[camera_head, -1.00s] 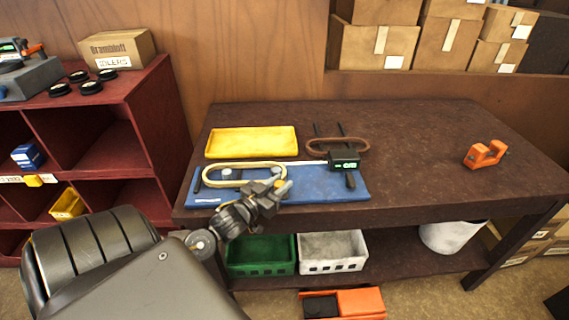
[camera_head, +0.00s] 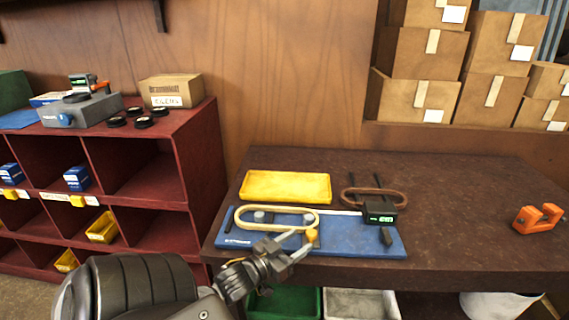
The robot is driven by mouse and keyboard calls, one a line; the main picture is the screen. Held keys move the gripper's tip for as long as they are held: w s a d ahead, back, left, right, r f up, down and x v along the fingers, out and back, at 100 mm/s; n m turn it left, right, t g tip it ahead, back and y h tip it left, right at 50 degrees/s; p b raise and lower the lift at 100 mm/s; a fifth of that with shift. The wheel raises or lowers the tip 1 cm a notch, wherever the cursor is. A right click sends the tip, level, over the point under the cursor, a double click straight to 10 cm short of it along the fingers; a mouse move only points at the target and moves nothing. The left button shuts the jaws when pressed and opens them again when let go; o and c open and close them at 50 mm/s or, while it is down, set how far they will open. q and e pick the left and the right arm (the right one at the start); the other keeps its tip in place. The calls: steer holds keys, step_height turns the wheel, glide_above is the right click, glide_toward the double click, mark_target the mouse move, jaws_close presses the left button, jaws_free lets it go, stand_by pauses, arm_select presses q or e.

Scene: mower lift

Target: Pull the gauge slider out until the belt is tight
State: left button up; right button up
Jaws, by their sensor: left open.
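The blue gauge board (camera_head: 345,243) lies along the near edge of the brown bench. A cream belt (camera_head: 250,226) forms a long loop around grey pulleys at its left part; I cannot tell how tight it is. A yellow knob (camera_head: 312,236) sits by the loop's right end. The black gauge body with a lit display (camera_head: 381,217) is farther right on a pale rail; its digits are too small to read. My left gripper (camera_head: 302,243) is open, with its fingertips close to the yellow knob; contact is unclear. My right gripper is out of view.
A yellow tray (camera_head: 286,187) and a brown belt (camera_head: 352,203) lie behind the board. An orange clamp-like part (camera_head: 538,219) stands at the bench's right. A red shelf (camera_head: 190,145) is at left. The bench between the gauge and the orange part is clear.

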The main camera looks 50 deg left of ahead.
arm_select(q)
steer(key=s, duration=0.4)
steer(key=shift+s, duration=0.35)
stand_by(0.3)
